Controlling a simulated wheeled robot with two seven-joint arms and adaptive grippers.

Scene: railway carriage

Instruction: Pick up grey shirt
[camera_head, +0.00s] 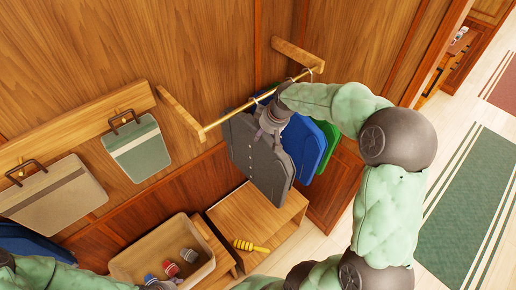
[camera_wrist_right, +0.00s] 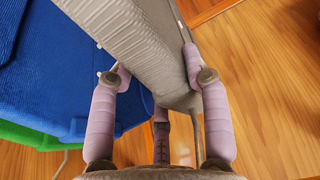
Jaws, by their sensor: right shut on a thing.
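The grey shirt (camera_head: 252,160) hangs at the front of the brass rail (camera_head: 255,102) in the head view. My right gripper (camera_head: 270,120) is at its upper right part, shut on it. The shirt's hanger top is hidden by my gripper. My left gripper (camera_head: 165,285) shows only in part at the bottom edge of the head view, by the crate; its fingers are not clear.
A blue shirt (camera_head: 304,145) and a green shirt (camera_head: 328,140) hang just behind the grey one. Below stand a wooden bench (camera_head: 285,205) with a yellow object (camera_head: 250,246) and a crate (camera_head: 150,240) with several small items. Bags (camera_head: 135,150) hang on the left wall.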

